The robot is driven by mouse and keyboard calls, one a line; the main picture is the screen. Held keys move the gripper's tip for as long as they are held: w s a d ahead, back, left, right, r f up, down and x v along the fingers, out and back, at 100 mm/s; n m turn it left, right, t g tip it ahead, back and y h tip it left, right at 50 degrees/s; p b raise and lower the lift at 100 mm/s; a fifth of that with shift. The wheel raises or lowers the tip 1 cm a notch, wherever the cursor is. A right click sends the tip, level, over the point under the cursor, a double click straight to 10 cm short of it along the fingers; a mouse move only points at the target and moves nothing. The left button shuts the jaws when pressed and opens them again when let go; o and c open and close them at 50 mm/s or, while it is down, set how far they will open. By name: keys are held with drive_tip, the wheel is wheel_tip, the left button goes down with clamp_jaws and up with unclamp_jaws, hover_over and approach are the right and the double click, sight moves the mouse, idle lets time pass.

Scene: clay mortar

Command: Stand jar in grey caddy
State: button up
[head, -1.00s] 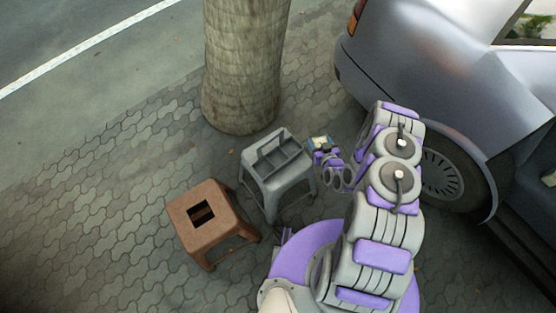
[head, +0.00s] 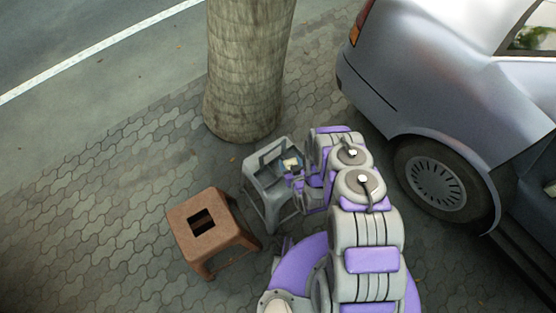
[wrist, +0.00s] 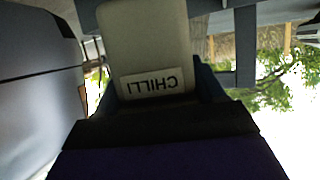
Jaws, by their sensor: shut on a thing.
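The jar (head: 291,163), small and pale, is held by my gripper (head: 296,172) over the right part of the grey caddy (head: 262,159). In the wrist view the cream jar (wrist: 145,45) fills the upper middle, with a white label reading CHILLI upside down. My gripper (wrist: 155,100) is shut on it at the bottom of that view. The caddy has a handle and compartments and sits on a grey stool (head: 270,205). My gripper and arm cover the caddy's right side. I cannot tell whether the jar touches the caddy floor.
A brown stool (head: 212,228) with a square hole in its seat stands at the left of the grey one, its top empty. A tree trunk (head: 245,75) rises just behind. A silver car (head: 440,90) is parked at the right. Paving at the left is clear.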

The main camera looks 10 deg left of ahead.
drive_tip(key=a, duration=0.1)
drive_tip(key=w+a, duration=0.1)
drive_tip(key=a, duration=0.2)
drive_tip(key=shift+w+f+b, duration=0.2)
drive_tip(key=shift+w+b, duration=0.1)
drive_tip(key=shift+w, duration=0.1)
drive_tip(key=shift+w+a, duration=0.15)
drive_tip(key=shift+a, duration=0.1)
drive_tip(key=shift+c, duration=0.5)
drive_tip(key=f+b, duration=0.1)
drive_tip(key=a+f+b, duration=0.1)
drive_tip(key=f, duration=0.1)
drive_tip(key=shift+f, duration=0.25)
drive_tip(key=c, duration=0.4)
drive_tip(key=shift+d+f, duration=0.1)
drive_tip(key=shift+d, duration=0.05)
drive_tip(key=shift+c, duration=0.2)
drive_tip(key=o, duration=1.3)
drive_tip(key=shift+f, duration=0.1)
drive_tip(key=shift+o, duration=0.9)
drive_tip(key=shift+f, duration=0.2)
drive_tip(key=shift+o, duration=0.9)
drive_tip(key=shift+w+a+r, duration=0.1)
drive_tip(key=shift+w+a, duration=0.05)
drive_tip(key=shift+a, duration=0.05)
